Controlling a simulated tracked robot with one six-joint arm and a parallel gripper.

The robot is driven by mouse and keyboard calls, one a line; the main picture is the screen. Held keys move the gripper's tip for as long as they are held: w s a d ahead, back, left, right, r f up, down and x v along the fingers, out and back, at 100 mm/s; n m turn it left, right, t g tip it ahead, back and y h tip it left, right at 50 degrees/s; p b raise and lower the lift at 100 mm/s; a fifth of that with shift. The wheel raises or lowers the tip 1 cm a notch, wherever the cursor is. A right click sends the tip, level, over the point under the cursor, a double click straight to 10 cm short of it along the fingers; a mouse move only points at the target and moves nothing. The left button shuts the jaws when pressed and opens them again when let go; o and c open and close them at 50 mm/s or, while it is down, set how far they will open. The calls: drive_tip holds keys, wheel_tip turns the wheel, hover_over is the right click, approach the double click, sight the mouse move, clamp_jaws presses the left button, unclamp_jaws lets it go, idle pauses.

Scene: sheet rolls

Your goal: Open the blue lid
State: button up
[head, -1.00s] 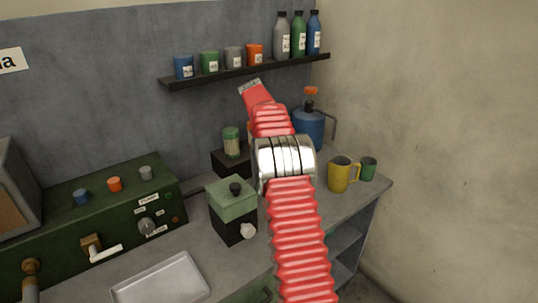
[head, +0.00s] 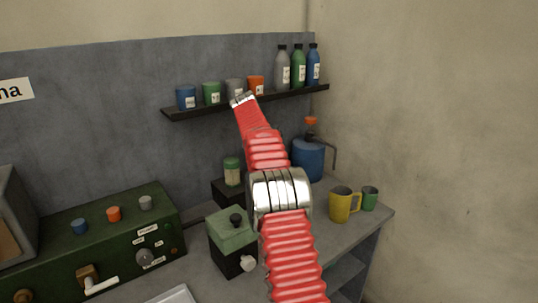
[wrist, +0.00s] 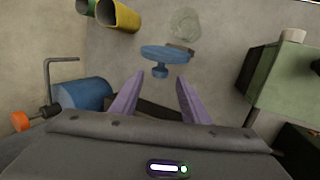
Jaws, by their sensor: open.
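The blue lid (wrist: 165,52) is a round disc with a small blue knob (wrist: 160,71) on the side facing my gripper, in the upper middle of the wrist view. My gripper (wrist: 159,80) is open, with its two purple fingers apart. The knob lies ahead of the gap between the fingertips, and nothing is between them. A pale, see-through round shape (wrist: 185,23) shows beyond the lid; I cannot tell whether they touch. In the head view my red arm covers this part of the counter, so the lid and fingers are hidden there.
A blue canister (head: 308,160) with an orange top stands behind my arm; in the wrist view it is close left of the fingers. Yellow (head: 341,205) and green (head: 369,198) mugs stand at right. A green-topped box (head: 232,242) stands left of my arm, below a shelf (head: 245,102).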

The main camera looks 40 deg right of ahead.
drive_tip(key=v, duration=0.7)
idle(0.6)
wheel_tip(320, 180, down, 7)
drive_tip(key=w, duration=0.3)
drive_tip(key=s+a+m+t+y, duration=0.1)
drive_tip(key=s+a+t+y, duration=0.15)
drive_tip(key=a, duration=0.55)
drive_tip(key=s+a+t, duration=0.1)
drive_tip(key=s+a, duration=0.8)
drive_tip(key=s, duration=0.3)
drive_tip(key=s+a+r+t+y, duration=0.1)
drive_tip(key=s+a+t, duration=0.1)
drive_tip(key=s+a, duration=0.7)
drive_tip(key=s+a+t+y, duration=0.1)
drive_tip(key=s+a, duration=0.8)
drive_tip(key=s, duration=0.7)
drive_tip(key=shift+a+r, duration=0.2)
drive_tip(key=shift+a, duration=0.15)
